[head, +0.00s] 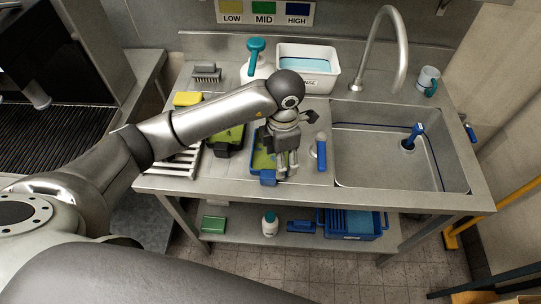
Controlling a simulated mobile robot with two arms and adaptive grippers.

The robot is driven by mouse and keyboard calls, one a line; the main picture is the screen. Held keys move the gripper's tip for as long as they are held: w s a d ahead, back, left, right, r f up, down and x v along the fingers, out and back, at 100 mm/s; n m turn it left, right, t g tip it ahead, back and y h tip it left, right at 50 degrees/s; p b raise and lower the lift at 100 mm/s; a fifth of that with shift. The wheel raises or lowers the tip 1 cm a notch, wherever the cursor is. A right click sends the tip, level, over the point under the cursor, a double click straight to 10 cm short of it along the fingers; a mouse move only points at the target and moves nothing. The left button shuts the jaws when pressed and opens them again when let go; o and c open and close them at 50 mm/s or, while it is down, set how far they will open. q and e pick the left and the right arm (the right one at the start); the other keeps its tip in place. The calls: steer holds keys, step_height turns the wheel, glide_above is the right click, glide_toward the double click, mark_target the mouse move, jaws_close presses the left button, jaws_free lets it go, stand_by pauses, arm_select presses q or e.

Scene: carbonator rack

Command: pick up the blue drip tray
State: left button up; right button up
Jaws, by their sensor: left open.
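The blue drip tray (254,154) lies on the steel counter, left of the sink, with yellow-green liquid or lining inside. A blue tab (268,177) sticks out at its front end. My left gripper (286,172) points down over the tray's right part, its fingers spread. The gripper and wrist hide much of the tray's middle and right side. I cannot tell whether the fingertips touch the tray. My right gripper is not in view.
A blue-handled brush (321,152) lies close on the right, before the sink (385,170).

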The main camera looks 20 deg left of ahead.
arm_select(q)
steer(key=f+p, duration=0.1)
steer(key=f, duration=0.1)
steer(key=s+f+p, duration=0.1)
steer(key=f, duration=0.1)
steer(key=shift+s+f, duration=0.1)
steer(key=shift+f, duration=0.55)
steer(key=shift+c, duration=0.4)
steer(key=c, duration=1.1)
